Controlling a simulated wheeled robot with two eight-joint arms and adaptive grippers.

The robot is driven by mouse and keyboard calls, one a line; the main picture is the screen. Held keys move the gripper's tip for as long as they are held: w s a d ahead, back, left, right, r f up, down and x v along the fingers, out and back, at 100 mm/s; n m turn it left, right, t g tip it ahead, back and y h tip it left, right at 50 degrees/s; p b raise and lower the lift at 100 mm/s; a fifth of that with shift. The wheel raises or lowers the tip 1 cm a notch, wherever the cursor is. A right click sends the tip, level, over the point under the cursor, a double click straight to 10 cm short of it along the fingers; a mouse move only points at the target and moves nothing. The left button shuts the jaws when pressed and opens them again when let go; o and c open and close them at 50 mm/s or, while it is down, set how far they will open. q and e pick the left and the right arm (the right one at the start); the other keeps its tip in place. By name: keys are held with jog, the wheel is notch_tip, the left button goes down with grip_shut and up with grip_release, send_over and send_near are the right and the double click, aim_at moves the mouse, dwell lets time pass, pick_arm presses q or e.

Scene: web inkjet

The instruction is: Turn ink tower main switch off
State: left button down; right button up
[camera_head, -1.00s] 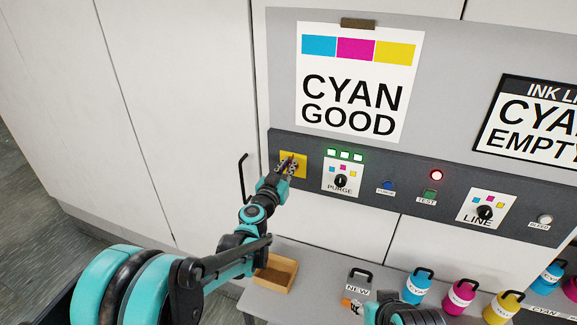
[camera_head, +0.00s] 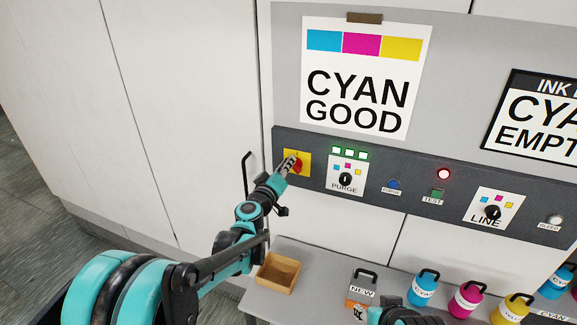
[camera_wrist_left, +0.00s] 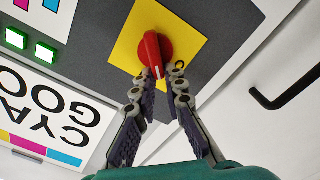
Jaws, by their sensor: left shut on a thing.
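The main switch is a red rotary handle (camera_head: 298,167) on a yellow square plate (camera_head: 290,157), at the left end of the dark control strip. In the left wrist view the red handle (camera_wrist_left: 154,48) sits on its yellow plate (camera_wrist_left: 190,42), with its narrow grip pointing toward my fingers. My left gripper (camera_head: 291,164) is at the switch, shut on the red handle; its fingers (camera_wrist_left: 165,90) straddle the grip's end in the wrist view.
The purge knob (camera_head: 345,180) and lit green lights (camera_head: 350,153) are right of the switch. A black door handle (camera_head: 246,172) stands out at left. Below, a shelf (camera_head: 325,277) holds an open box (camera_head: 278,271) and several ink bottles (camera_head: 422,288).

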pick_arm(q)
jog(key=shift+w+a+f+n+b, duration=0.1)
jog(key=shift+f+n+b, duration=0.2)
jog(key=shift+n, duration=1.2)
jog(key=shift+w+a+f+n+b, duration=0.1)
jog(key=shift+f+n+b, duration=0.2)
jog(key=shift+n, duration=1.2)
jog(key=shift+a+f+n+b, duration=0.15)
jog(key=shift+n+b, duration=0.25)
jog(key=shift+n, duration=1.1)
jog(key=shift+f, duration=0.1)
jog(key=c, duration=1.6)
grip_release()
jog(key=shift+w+d, duration=0.1)
jog(key=v, duration=1.2)
